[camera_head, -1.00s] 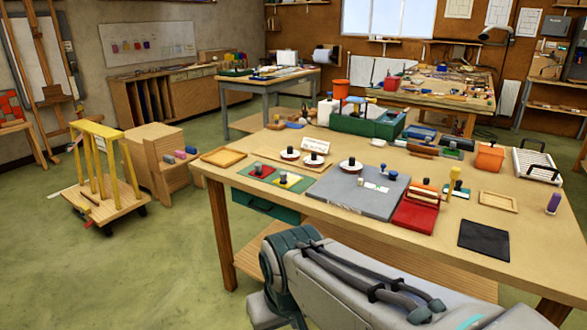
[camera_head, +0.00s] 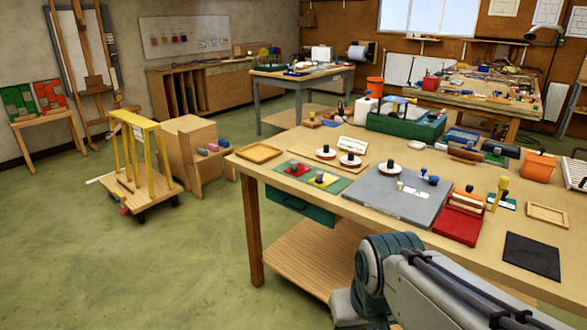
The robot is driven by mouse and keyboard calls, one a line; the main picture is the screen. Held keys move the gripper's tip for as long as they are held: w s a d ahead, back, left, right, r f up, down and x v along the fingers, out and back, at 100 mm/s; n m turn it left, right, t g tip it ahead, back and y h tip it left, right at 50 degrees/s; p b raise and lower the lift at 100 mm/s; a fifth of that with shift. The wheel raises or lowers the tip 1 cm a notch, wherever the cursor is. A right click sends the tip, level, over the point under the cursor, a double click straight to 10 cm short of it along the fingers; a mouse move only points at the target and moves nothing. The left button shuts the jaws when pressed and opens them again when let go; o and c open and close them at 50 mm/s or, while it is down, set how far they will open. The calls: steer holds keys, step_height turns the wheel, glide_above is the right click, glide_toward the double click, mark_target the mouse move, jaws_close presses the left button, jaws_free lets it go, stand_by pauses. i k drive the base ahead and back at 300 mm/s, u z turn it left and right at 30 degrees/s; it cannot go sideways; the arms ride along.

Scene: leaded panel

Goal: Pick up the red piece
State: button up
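A small red square piece (camera_head: 296,170) with a dark knob lies on a green board (camera_head: 279,177) near the left part of the wooden worktable (camera_head: 262,170). A yellow square piece (camera_head: 322,182) with a dark knob lies beside it on the same board. A larger red holder (camera_head: 455,223) stands further right. Part of my arm shows at the lower right, in front of the table. My gripper is out of view, so its opening and what it may hold are hidden.
A wooden tray (camera_head: 259,153), white discs with dark knobs (camera_head: 349,161) and a grey slab (camera_head: 395,203) are near the red piece. A yellow-posted cart (camera_head: 150,190) and a wooden step unit (camera_head: 187,150) stand left. Green floor (camera_head: 160,270) in front is clear.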

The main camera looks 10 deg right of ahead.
mark_target(296, 170)
steer(key=z, duration=0.4)
steer(key=k, duration=0.25)
steer(key=u, duration=1.35)
steer(key=i, duration=1.45)
